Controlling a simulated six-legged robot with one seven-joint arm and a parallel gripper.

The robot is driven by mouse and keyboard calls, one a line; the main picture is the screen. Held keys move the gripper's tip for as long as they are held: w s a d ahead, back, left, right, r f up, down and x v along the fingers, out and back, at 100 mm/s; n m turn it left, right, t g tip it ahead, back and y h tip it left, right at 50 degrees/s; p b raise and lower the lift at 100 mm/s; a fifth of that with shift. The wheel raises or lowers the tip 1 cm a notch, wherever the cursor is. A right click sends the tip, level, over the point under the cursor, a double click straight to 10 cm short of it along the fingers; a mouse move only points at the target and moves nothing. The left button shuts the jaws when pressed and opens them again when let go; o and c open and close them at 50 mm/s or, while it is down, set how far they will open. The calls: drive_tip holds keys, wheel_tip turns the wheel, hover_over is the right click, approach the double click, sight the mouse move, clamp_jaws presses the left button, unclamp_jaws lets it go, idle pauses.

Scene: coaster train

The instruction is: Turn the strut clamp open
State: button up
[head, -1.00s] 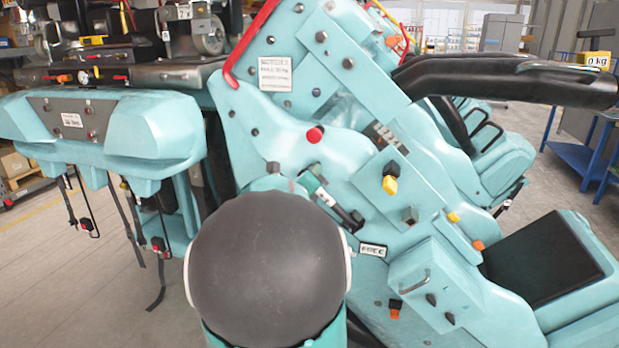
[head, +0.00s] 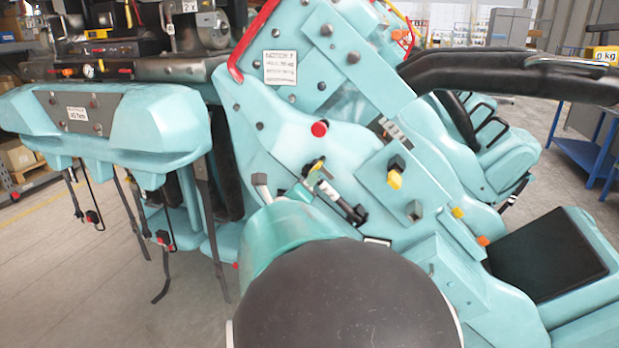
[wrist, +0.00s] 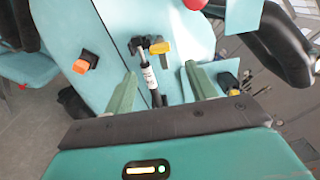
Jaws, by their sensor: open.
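A slim black strut (wrist: 153,86) with a white label runs up the teal panel in the wrist view. At its upper end sit a black clamp body (wrist: 138,44) and a yellow lever (wrist: 161,47), which points right. My gripper (wrist: 163,89) is open and empty, with one green finger on each side of the strut's lower part. The lever lies beyond the fingertips; contact with the strut cannot be told. A strut with a white label (head: 329,190) also shows in the head view, just past my arm. My arm hides most of my gripper there.
In the wrist view an orange knob (wrist: 80,67) is on the panel at left. In the head view a red button (head: 319,129) and another yellow lever (head: 394,180) are close by. A thick black bar (head: 500,75) juts right, above a dark seat pad (head: 543,262).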

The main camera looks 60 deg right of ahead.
drive_tip(key=a, duration=0.4)
drive_tip(key=shift+s+a, duration=0.35)
